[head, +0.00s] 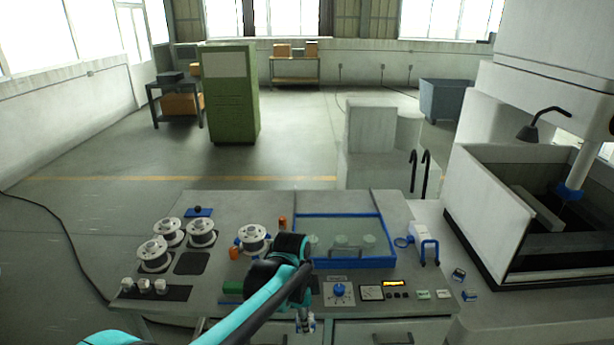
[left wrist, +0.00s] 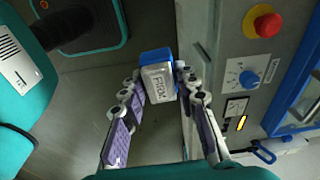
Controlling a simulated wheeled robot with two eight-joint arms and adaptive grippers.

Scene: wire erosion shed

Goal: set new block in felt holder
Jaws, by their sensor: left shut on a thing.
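My left gripper (head: 305,325) is at the front edge of the console, low in the head view. In the left wrist view, the left gripper (left wrist: 160,88) is shut on a small block (left wrist: 158,82) with a pale lettered face and a blue end. The lettering is not clearly readable. The block is held at the fingertips, beside the console front and above the floor. I cannot tell for certain which item is the felt holder; a dark flat pad (head: 192,263) lies on the console's left part. My right gripper is not in view.
The console (head: 350,200) carries several wire spools (head: 201,233), a blue-framed tray (head: 381,228), a blue dial (head: 339,290) and a meter. The dial also shows in the left wrist view (left wrist: 248,78), below a red button (left wrist: 267,24). An open machine tank (head: 480,215) stands right.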

